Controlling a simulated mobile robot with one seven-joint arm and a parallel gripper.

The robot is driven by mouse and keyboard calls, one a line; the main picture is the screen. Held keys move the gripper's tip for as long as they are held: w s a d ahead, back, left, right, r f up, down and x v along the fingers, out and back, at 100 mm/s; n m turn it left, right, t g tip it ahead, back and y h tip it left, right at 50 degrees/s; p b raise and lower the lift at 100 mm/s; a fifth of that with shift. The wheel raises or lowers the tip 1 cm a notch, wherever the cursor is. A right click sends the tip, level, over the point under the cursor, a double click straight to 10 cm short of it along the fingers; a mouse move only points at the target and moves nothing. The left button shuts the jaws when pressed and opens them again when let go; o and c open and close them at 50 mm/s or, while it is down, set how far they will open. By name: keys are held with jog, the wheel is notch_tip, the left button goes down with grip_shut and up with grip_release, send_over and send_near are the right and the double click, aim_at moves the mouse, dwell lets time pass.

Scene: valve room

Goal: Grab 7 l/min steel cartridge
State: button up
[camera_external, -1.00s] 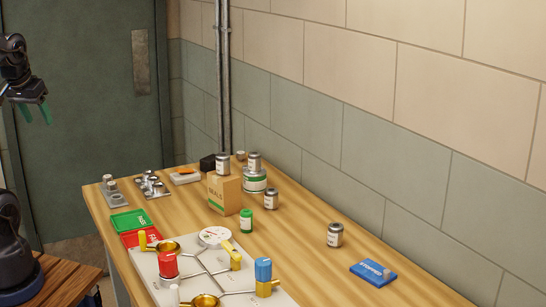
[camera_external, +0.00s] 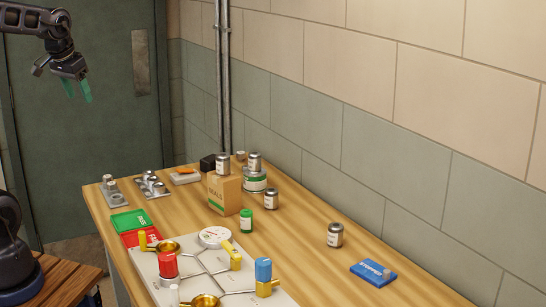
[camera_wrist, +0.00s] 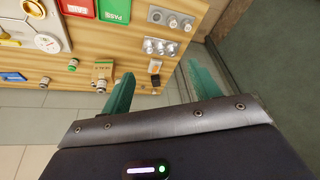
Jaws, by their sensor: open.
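Several steel cartridges with white labels stand on the wooden bench: one on top of the SEALS box (camera_external: 223,164), one on the green-banded tin (camera_external: 254,161), one beside that tin (camera_external: 271,199), and one farther right (camera_external: 335,235). Their label text is too small to read, so I cannot tell which is 7 l/min. My gripper (camera_external: 77,90) is open and empty, high above the floor left of the bench, in front of the door. In the wrist view its green fingers (camera_wrist: 158,78) are spread, with the bench beyond them and the SEALS box (camera_wrist: 103,71) left of them.
A green cartridge (camera_external: 246,221) stands before the box. The valve board (camera_external: 205,262) with red and blue caps fills the bench front. Green (camera_external: 130,222) and red trays, metal holders (camera_external: 151,186) and a blue STOPPED block (camera_external: 373,272) lie around. The right bench surface is mostly clear.

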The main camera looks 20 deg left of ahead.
jog(key=w+d+f+m, duration=0.1)
jog(key=w+d+m, duration=0.1)
jog(key=w+d, duration=0.45)
jog(key=w+d+m+g, duration=0.1)
jog(key=w+d+m, duration=0.15)
jog(key=d, duration=0.75)
jog(key=w+d+f+m, duration=0.1)
jog(key=w+d+m, duration=0.1)
jog(key=w+d, duration=0.45)
jog(key=m+g+h, duration=0.1)
jog(key=m+g, duration=0.2)
jog(key=m, duration=0.4)
send_over(336, 225)
jog(key=a, duration=0.1)
notch_tip(336, 225, down, 22)
jog(key=shift+d+f+m, duration=0.1)
jog(key=shift+f+m, duration=0.15)
jog(key=shift+f, duration=0.25)
jog(key=f, duration=0.6)
jog(key=d+f, duration=0.1)
jog(key=f, duration=0.3)
jog(key=shift+r, duration=0.1)
jog(key=c, duration=1.2)
